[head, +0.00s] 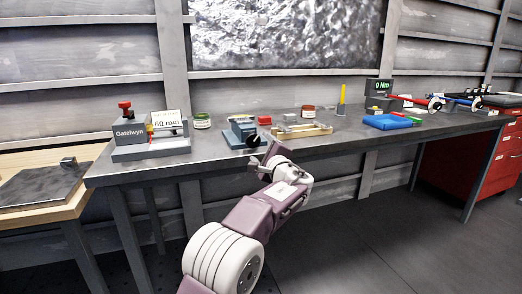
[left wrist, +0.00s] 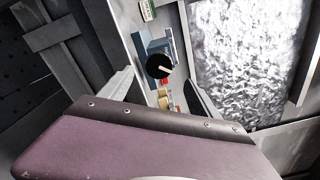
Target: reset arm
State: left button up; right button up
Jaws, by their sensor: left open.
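My left gripper (head: 272,158) is at the front edge of the grey workbench (head: 225,160), just in front of a small blue device with a dark round knob (head: 241,131). Its jaws are open with nothing seen between them. In the left wrist view the two fingers of my left gripper (left wrist: 165,95) stand apart, and the black knob with a white mark (left wrist: 160,66) shows beyond them. The gripper partly overlaps the bench edge in the head view. My right gripper is in neither view.
On the bench stand a Gatelwyn gauge (head: 150,138), a jar (head: 202,121), a wooden tray (head: 302,131), a blue mat (head: 387,122) and a green-lit display (head: 380,86). A lower wooden table (head: 35,215) is at left, a red drawer cabinet (head: 490,158) at right. Floor in front is clear.

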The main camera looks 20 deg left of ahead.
aim_at(249, 140)
pick_arm(q)
jog(key=s+a+r+n+g+y, duration=0.15)
jog(key=s+a, duration=0.25)
jog(key=a, duration=0.4)
jog(key=s+a+f+n+g+h, duration=0.1)
jog(key=s+f+n+g+h, duration=0.15)
jog(key=s+f, duration=0.4)
jog(key=s+a+f+n+g+h, duration=0.1)
jog(key=s+a+f+g, duration=0.2)
jog(key=f, duration=0.7)
jog(key=s+d+f+n+g+h, duration=0.2)
jog(key=s+d+f+n+h, duration=0.15)
jog(key=s+f, duration=0.45)
jog(key=s+d+f+n+g+h, duration=0.2)
jog(key=s+d+f+n+g, duration=0.25)
jog(key=s, duration=0.55)
jog(key=s+d+f+n+g+h, duration=0.1)
jog(key=s+d+f+n+h, duration=0.2)
jog(key=s+f, duration=0.5)
notch_tip(249, 140, up, 34)
jog(key=d+n+p, duration=0.1)
jog(key=d+p, duration=0.1)
jog(key=p, duration=3.2)
jog(key=shift+d+t+p, duration=0.2)
jog(key=shift+t+p, duration=0.1)
jog(key=shift+t, duration=0.05)
